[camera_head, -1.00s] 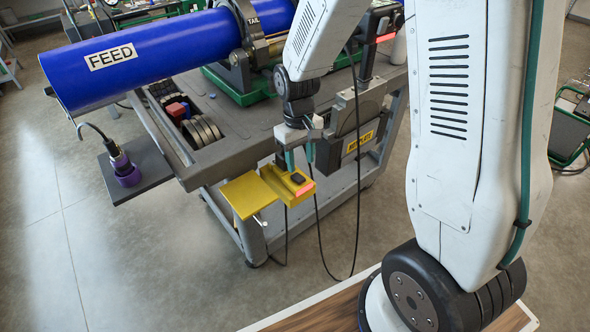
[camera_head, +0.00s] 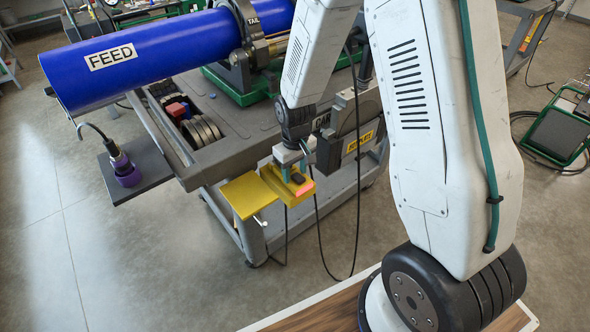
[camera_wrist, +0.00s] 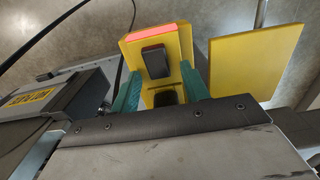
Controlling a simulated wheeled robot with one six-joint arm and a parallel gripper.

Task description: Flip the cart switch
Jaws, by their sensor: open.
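The cart switch is a black rocker (camera_wrist: 156,62) on a yellow box (camera_wrist: 180,45) with a red-lit strip along one edge. In the head view the rocker (camera_head: 298,178) shows on top of the box (camera_head: 277,180), which is mounted at the cart's near corner. My gripper (camera_head: 294,172) is over the box, pointing down.
A yellow plate (camera_head: 249,193) sits beside the box, an open cover by its look. The grey cart (camera_head: 238,155) carries a blue pipe (camera_head: 150,55) marked FEED. A grey unit with a yellow label (camera_head: 360,142) stands close to my gripper. Black cables hang below.

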